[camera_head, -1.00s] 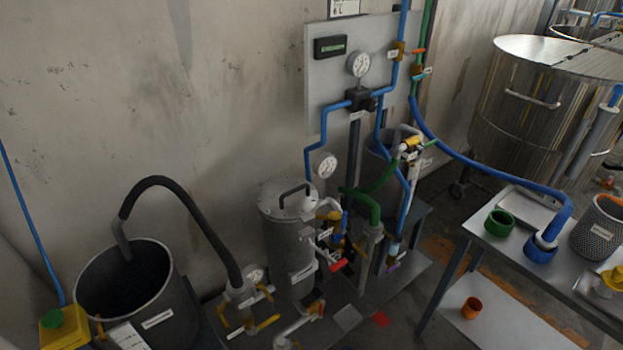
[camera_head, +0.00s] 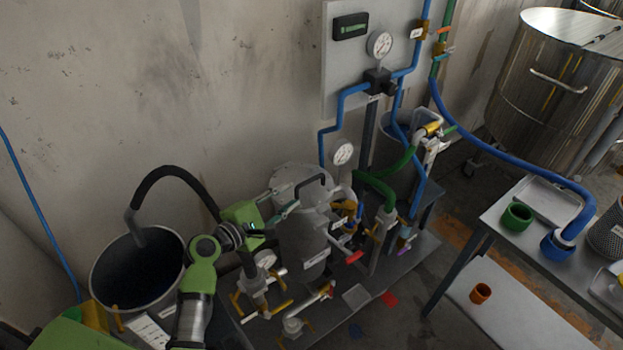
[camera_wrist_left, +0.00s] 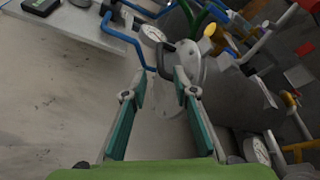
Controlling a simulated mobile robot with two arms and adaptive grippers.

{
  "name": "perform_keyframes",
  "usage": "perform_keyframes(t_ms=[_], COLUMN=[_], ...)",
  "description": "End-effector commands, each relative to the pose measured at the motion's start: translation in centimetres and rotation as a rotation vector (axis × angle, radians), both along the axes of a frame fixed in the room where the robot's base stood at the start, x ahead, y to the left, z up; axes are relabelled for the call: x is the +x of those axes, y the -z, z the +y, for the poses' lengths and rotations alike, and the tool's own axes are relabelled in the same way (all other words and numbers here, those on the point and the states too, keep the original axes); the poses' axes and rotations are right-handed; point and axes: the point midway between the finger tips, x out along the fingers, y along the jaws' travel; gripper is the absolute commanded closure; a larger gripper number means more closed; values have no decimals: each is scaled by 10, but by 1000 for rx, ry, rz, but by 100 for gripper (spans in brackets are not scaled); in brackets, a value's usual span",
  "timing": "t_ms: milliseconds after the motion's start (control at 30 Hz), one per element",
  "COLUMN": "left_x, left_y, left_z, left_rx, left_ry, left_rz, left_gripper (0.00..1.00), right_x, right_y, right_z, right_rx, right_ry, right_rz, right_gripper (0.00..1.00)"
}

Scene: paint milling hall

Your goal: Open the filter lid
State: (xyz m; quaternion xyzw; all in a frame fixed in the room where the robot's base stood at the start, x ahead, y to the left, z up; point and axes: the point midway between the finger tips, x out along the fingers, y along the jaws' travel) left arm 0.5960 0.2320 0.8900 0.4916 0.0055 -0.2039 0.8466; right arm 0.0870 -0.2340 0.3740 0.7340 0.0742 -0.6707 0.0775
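The filter is a grey metal vessel (camera_head: 313,248) standing in the middle of the pipework. Its round lid (camera_head: 290,176) lies on top, looks closed, and carries a dark bent handle (camera_head: 322,179). My left gripper (camera_head: 279,203) is open and empty at the left side of the lid, its fingers pointing toward the handle. In the left wrist view, the teal-padded fingers (camera_wrist_left: 161,75) stand apart. The handle (camera_wrist_left: 163,58) shows just beyond and between their tips, with the pale lid (camera_wrist_left: 190,68) behind it. I see no clear contact. My right gripper is not in view.
A dark open bucket (camera_head: 108,279) with a black hose (camera_head: 172,172) stands left, by my left arm. Gauges, blue and green pipes and yellow-handled valves crowd the filter's right and front. A table (camera_head: 497,225) stands at the right.

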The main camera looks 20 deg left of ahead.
Motion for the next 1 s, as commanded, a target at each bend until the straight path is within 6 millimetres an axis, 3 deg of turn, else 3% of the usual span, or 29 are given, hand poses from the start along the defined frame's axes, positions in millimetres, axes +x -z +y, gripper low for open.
perform_keyframes(t_ms=[200, 500, 1000], left_x=[43, 85, 96], left_y=[9, 20, 23], left_z=[-16, -31, -35], left_rx=[1, 2, 5], left_ry=[0, 0, 0], left_rz=[0, 1, 0], left_gripper=[74, 74, 76], right_x=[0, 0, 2], right_y=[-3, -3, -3], right_z=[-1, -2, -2], right_rx=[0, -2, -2], right_ry=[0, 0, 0], right_rz=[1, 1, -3], right_gripper=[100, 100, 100])
